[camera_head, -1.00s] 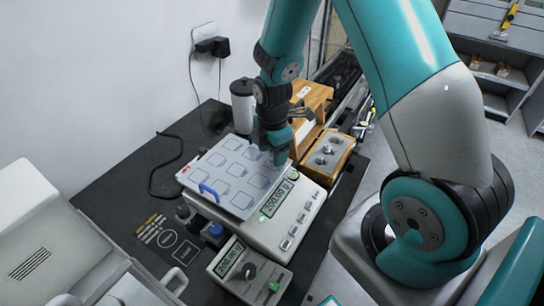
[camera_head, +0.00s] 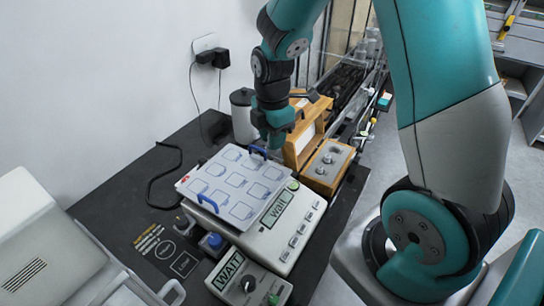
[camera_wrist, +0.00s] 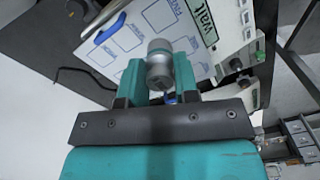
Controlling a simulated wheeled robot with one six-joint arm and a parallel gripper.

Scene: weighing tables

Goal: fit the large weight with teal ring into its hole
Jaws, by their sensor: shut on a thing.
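My gripper (camera_wrist: 158,82) is shut on a grey metal weight (camera_wrist: 160,66), which sits upright between the fingers in the wrist view. In the head view my gripper (camera_head: 272,142) is over the far edge of the scale's white plate, and the weight is hidden there. The wooden weight block (camera_head: 318,182) stands to the right of my gripper. Metal knobs show on its grey top, but its holes are too small to make out.
The scale (camera_head: 290,228) carries a white plate (camera_head: 222,162) with blue outlines and blue handles; its display reads "wait". A small device (camera_head: 265,287) in front also reads WAIT. A wooden case (camera_head: 301,148) and a grey canister (camera_head: 243,118) stand behind.

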